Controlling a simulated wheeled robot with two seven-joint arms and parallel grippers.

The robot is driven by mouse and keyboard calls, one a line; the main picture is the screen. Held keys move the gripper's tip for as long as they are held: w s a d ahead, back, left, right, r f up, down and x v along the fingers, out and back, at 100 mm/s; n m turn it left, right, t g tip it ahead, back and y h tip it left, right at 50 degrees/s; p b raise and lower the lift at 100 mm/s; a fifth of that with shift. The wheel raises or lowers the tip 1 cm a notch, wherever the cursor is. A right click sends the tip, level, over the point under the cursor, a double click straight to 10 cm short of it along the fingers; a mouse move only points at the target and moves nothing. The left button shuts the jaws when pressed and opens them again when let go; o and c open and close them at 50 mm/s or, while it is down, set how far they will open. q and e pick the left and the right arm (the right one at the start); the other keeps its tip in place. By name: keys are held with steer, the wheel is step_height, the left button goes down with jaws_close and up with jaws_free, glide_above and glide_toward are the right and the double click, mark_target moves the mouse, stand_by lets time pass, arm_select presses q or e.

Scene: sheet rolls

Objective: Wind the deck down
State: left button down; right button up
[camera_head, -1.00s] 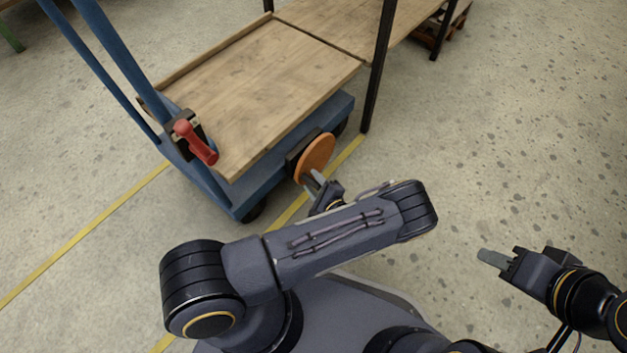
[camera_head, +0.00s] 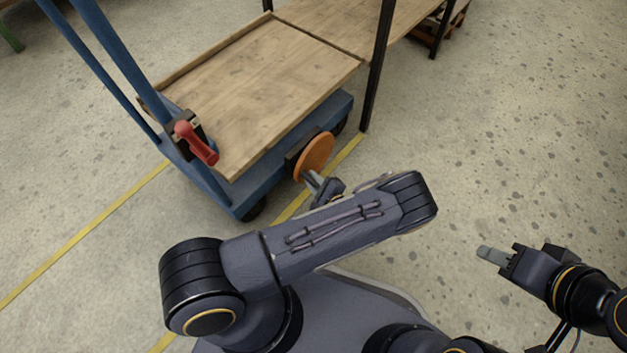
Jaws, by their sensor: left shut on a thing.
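The trolley's wooden deck (camera_head: 255,85) sits on a blue frame (camera_head: 262,180) with tall blue posts at its left. An orange round wheel (camera_head: 315,156) is mounted on the near side of the frame, below the deck's edge. My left gripper (camera_head: 312,180) is at the wheel's near lower edge and is shut on a part of it; the exact grip is partly hidden by my own wrist. A red handle (camera_head: 196,142) sticks out from a black block at the deck's near left corner. My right gripper (camera_head: 490,256) is over bare floor at the right, touching nothing.
A wooden table (camera_head: 345,24) with black legs adjoins the deck's far right edge. One black leg (camera_head: 377,70) stands close beside the trolley. Yellow lines (camera_head: 85,234) mark the concrete floor. The floor at the right is clear.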

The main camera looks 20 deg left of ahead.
arm_select(q)
steer(key=shift+w+d+r+m+g+p, duration=0.1)
steer(key=shift+w+r+m+g+p, duration=0.15)
steer(key=shift+r+m, duration=0.3)
steer(key=shift+w+r+m+g+p, duration=0.1)
steer(key=shift+r+m+g+p, duration=0.05)
steer(key=shift+r+m+g, duration=0.3)
steer(key=shift+w+d+r+m+g, duration=0.15)
steer(key=shift+w+r+m+g, duration=0.15)
steer(key=shift+r+m+g, duration=0.55)
steer(key=shift+f+t, duration=0.15)
steer(key=shift+t, duration=0.1)
steer(key=c, duration=1.3)
jaws_free()
steer(key=p, duration=0.3)
glide_toward(307, 166)
steer(key=shift+v, duration=1.4)
